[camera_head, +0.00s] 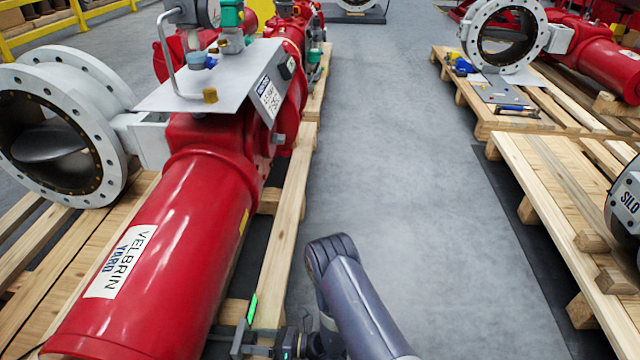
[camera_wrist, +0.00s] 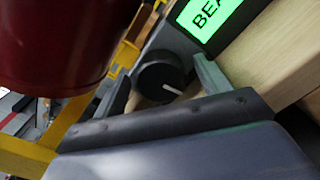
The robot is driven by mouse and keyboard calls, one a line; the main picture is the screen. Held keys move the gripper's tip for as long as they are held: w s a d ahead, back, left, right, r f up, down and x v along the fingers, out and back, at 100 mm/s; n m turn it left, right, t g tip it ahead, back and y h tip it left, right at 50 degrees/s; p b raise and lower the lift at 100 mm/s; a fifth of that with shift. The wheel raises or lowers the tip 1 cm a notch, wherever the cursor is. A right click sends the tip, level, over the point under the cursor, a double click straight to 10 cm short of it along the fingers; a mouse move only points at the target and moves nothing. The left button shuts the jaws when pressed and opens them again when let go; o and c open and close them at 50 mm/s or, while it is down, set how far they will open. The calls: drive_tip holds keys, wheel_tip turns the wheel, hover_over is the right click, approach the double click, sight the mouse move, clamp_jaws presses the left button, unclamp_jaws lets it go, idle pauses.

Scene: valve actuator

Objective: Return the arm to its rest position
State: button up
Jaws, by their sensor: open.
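My arm reaches low in the head view, and my gripper (camera_head: 262,349) is at the bottom edge, beside the lower end of the red actuator cylinder (camera_head: 165,255). In the wrist view my gripper (camera_wrist: 165,88) is open, with its two fingers apart. A round black knob (camera_wrist: 158,72) with a white pointer mark shows between and beyond the fingers. I cannot tell whether they touch it. A lit green display (camera_wrist: 208,14) reading "BEA", cut off by the frame, is beside the knob. A bright green strip (camera_head: 252,308) shows near my gripper in the head view.
The red actuator lies on a wooden pallet (camera_head: 285,235) close left of my arm, with a grey flanged valve (camera_head: 103,140). Grey floor (camera_head: 400,170) is clear to the right. More pallets (camera_head: 545,190) with valves stand at right. A yellow rail (camera_head: 45,30) is at back left.

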drive_tip(key=shift+m, duration=1.1)
